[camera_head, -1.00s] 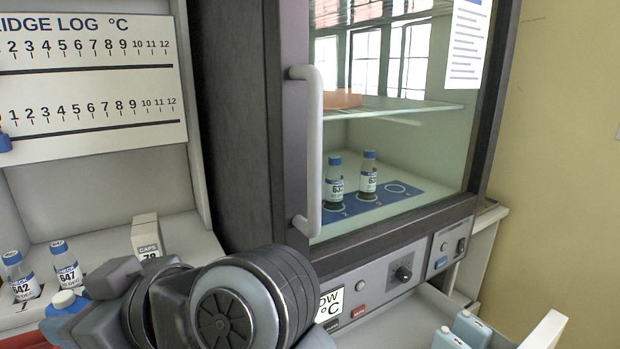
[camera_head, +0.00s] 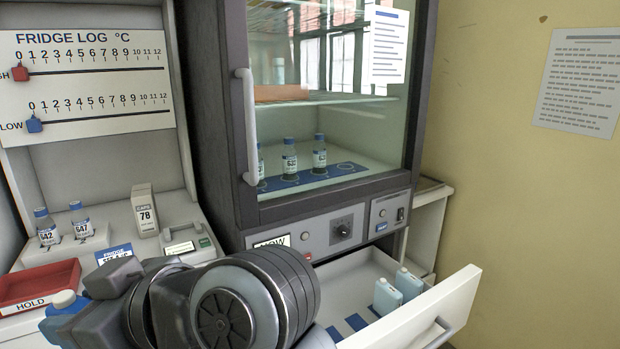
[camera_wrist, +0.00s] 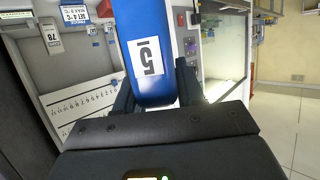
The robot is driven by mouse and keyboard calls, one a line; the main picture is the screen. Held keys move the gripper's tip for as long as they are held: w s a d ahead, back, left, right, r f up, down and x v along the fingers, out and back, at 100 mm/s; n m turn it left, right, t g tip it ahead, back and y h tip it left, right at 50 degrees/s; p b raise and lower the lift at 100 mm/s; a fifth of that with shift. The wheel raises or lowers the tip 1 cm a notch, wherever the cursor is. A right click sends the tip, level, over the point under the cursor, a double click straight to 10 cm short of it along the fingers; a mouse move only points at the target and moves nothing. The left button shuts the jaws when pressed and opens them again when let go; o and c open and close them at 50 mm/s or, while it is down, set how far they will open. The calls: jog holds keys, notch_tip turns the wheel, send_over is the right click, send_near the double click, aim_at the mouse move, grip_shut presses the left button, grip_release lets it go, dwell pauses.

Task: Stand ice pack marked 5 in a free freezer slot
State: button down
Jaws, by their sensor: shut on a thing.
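My gripper (camera_wrist: 154,88) is shut on a blue ice pack (camera_wrist: 148,40) with a white label reading 5, seen upside down in the wrist view. In the head view the held pack (camera_head: 60,318), with a white cap, shows at the lower left beside my dark arm, which partly hides it. The open freezer drawer (camera_head: 440,310) is at the lower right. Two pale blue packs (camera_head: 387,297) (camera_head: 408,284) stand in it toward the right. Several dark blue slot marks (camera_head: 357,322) show bare on its floor; my arm covers the drawer's left part.
At left are a red HOLD tray (camera_head: 38,285), two vials (camera_head: 47,228) (camera_head: 80,220), a CAPS box (camera_head: 145,212) and the fridge log board (camera_head: 90,82). A yellow wall (camera_head: 520,190) is at right.

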jog(key=shift+s+d, duration=0.2)
jog(key=shift+s, duration=0.15)
jog(key=shift+w+d+f+m+t, duration=0.15)
jog(key=shift+d+f+m+t, duration=0.15)
jog(key=shift+d+f, duration=0.55)
jog(key=shift+d, duration=0.15)
jog(key=w+d+f+m+t+h, duration=0.2)
jog(key=d+f+m+t+h, duration=0.3)
jog(key=d+f, duration=1.3)
jog(key=w+d+f+m+t+h, duration=0.2)
jog(key=d+f+m+t+h, duration=0.3)
jog(key=d+f, duration=1.3)
jog(key=d+m+h, duration=0.3)
jog(key=d+m, duration=0.2)
jog(key=d, duration=0.1)
jog(key=shift+w+f+h, duration=0.3)
jog(key=shift+f, duration=0.1)
jog(key=shift+r+p, duration=0.6)
jog(key=shift+r, duration=0.05)
jog(key=shift+a, duration=0.1)
